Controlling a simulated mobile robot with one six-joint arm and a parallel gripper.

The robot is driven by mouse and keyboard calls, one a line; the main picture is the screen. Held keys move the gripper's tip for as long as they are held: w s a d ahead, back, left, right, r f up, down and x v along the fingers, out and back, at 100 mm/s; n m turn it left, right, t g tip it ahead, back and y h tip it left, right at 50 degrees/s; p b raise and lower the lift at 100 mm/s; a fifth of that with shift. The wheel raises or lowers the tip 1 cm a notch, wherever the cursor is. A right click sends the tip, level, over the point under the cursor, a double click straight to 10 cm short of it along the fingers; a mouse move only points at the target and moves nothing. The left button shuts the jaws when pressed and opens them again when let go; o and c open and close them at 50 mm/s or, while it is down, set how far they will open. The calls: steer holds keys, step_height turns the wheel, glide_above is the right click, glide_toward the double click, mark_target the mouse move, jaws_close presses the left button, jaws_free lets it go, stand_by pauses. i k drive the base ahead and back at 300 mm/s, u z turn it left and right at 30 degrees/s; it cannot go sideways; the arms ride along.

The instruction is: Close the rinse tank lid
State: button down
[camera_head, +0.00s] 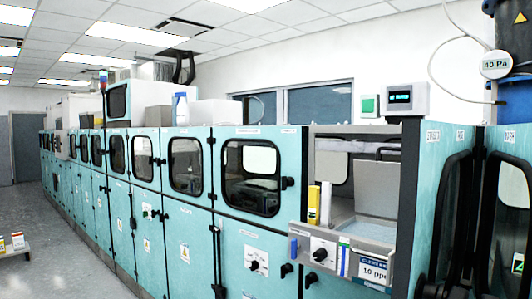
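The rinse tank (368,232) sits in an open bay at the right of the teal machine row. Pale blue liquid or a pale inner surface shows in its opening. A flat grey panel (377,187), which looks like the tank lid, stands nearly upright at the back of the tank, so the tank is open from above. A small label reading about "10 ppm" (374,271) is on the front below the tank. My gripper is not in view.
A yellow bottle or block (313,204) stands at the bay's left edge. A control panel with a black knob (321,254) is below it. Closed teal cabinets (252,170) with dark windows run leftward.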

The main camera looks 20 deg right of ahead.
mark_target(377, 184)
steer(key=z, duration=0.05)
steer(key=i, duration=0.55)
steer(key=z, duration=1)
